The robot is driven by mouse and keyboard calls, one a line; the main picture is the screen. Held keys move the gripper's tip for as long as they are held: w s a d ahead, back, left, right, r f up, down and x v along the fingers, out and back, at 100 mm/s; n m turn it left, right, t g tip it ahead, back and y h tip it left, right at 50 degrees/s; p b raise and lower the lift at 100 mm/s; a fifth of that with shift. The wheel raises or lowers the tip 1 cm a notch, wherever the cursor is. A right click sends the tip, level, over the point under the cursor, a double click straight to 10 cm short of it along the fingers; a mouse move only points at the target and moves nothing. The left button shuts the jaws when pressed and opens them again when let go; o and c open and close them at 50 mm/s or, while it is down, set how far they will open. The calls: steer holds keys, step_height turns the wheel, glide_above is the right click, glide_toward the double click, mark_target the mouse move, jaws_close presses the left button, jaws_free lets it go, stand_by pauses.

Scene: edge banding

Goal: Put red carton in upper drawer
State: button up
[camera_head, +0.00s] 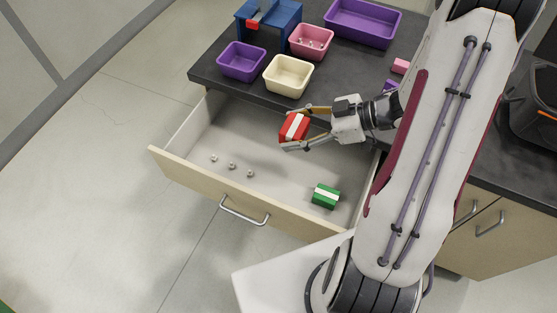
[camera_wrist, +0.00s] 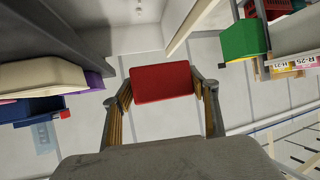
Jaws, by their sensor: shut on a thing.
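The red carton (camera_head: 294,127) has a white band and is held between the fingers of my gripper (camera_head: 300,130). The gripper is shut on it, above the open upper drawer (camera_head: 185,178), near the drawer's back and the counter edge. In the wrist view the red carton (camera_wrist: 162,83) shows as a red face between the two fingers (camera_wrist: 163,95). The drawer is pulled out. A green carton (camera_head: 326,195) with a white band lies in its right front part. Several small light-coloured pieces (camera_head: 232,166) lie on the drawer floor at left.
On the dark counter (camera_head: 225,82) stand a purple bin (camera_head: 242,61), a cream bin (camera_head: 288,76), a pink bin (camera_head: 311,41), a larger purple bin (camera_head: 362,22) and a blue holder (camera_head: 268,18). The middle of the drawer floor is clear.

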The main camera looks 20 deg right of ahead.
step_height(320, 180, down, 15)
stand_by(0.6)
steer(key=shift+f, duration=0.15)
glide_above(291, 186)
steer(key=shift+f, duration=2.75)
steer(key=shift+f, duration=2.1)
steer(key=shift+f, duration=0.3)
steer(key=shift+f, duration=0.15)
